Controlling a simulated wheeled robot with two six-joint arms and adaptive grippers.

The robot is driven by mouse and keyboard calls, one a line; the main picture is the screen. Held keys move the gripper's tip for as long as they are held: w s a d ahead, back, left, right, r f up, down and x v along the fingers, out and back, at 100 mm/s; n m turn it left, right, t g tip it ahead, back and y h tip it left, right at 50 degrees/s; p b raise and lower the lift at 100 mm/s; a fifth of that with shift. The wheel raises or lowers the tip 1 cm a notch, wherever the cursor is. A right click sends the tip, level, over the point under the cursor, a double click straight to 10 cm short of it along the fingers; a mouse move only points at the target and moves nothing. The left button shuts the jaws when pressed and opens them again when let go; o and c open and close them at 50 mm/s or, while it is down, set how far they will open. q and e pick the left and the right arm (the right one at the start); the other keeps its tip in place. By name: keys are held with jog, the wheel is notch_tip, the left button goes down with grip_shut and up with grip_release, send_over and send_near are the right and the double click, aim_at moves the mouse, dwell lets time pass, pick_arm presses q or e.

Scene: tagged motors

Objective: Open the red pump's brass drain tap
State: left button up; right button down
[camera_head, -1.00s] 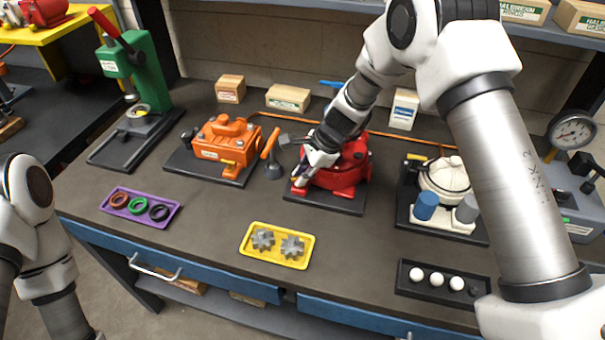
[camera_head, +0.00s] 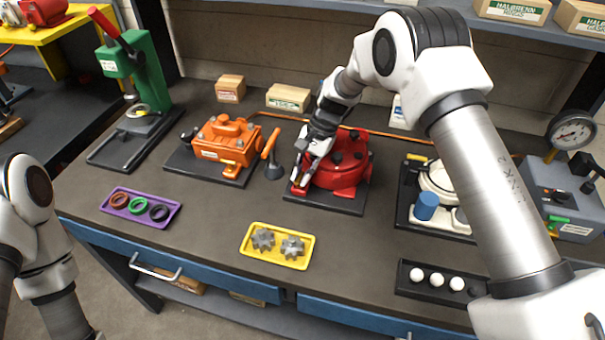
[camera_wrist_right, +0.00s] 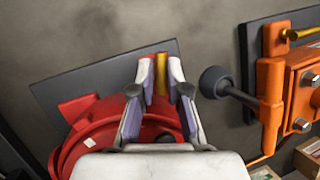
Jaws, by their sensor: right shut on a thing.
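The red pump (camera_head: 345,173) stands on its dark base plate at the middle of the bench. My right gripper (camera_head: 301,186) reaches down to the pump's left front side. In the right wrist view the red pump (camera_wrist_right: 95,130) lies below and left of the fingers. The brass drain tap (camera_wrist_right: 161,72) shows as a yellow bar between the fingertips, and my right gripper (camera_wrist_right: 161,85) is shut on it. The rest of the tap is hidden by the fingers and the pump. Only part of my left arm shows at the left edge; its gripper is out of view.
An orange pump (camera_head: 222,140) with a lever stands close left of the red pump. A cream pump (camera_head: 438,180) stands to the right. A yellow tray (camera_head: 250,252) with gears, a purple tray (camera_head: 121,207) with rings and a black tray (camera_head: 405,284) with white balls line the front.

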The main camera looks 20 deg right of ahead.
jog(key=shift+s+f+n+g+h, duration=0.15)
jog(key=shift+n+g, duration=0.15)
jog(key=shift+n, duration=0.35)
jog(key=shift+f+n+g+h, duration=0.15)
jog(key=shift+n+g, duration=0.15)
jog(key=shift+n, duration=0.35)
jog(key=c, duration=1.2)
grip_release()
jog(key=shift+o, duration=0.2)
jog(key=shift+r, duration=0.15)
jog(key=shift+w+r, duration=0.25)
jog(key=shift+r, duration=0.1)
jog(key=v, duration=1.1)
jog(key=shift+w+d+r, duration=0.1)
jog(key=shift+d, duration=0.05)
